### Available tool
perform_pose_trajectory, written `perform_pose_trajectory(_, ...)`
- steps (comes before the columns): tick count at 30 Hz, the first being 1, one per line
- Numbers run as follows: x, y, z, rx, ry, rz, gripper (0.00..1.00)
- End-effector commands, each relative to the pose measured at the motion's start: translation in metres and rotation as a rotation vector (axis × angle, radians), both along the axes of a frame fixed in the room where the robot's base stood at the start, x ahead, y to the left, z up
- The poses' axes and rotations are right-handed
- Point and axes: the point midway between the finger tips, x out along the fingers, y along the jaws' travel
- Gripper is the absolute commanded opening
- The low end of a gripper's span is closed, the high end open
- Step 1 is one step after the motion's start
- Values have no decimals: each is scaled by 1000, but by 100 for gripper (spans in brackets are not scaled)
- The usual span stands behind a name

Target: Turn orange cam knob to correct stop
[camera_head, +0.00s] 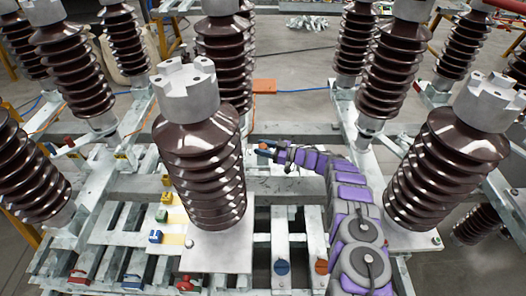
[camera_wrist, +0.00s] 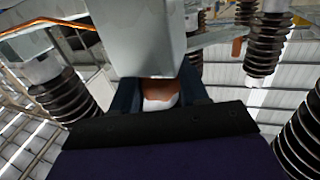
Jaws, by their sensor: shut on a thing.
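My gripper (camera_head: 270,152) is at the end of my purple and grey arm, at the middle of the frame in the head view. An orange-brown knob-like piece (camera_wrist: 160,88) with a white part below it is between my two dark fingers (camera_wrist: 160,98) in the wrist view. My fingers are shut on it. A grey metal block hides its upper part, so its turn angle cannot be told.
Tall brown ribbed insulators (camera_head: 200,165) stand close on the left of my arm, and another (camera_head: 445,165) on the right. Small yellow, green, blue and red blocks (camera_head: 155,237) are on the front left of the frame. An orange box (camera_head: 264,86) lies behind my gripper.

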Motion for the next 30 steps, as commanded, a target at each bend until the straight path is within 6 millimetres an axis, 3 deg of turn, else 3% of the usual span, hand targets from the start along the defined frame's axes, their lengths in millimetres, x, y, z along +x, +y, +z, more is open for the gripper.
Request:
perform_pose_trajectory(25,3,-2,4,4,-5,56,14)
perform_pose_trajectory(26,3,-2,4,4,-5,56,45)
perform_pose_trajectory(30,3,-2,4,3,-6,55,58)
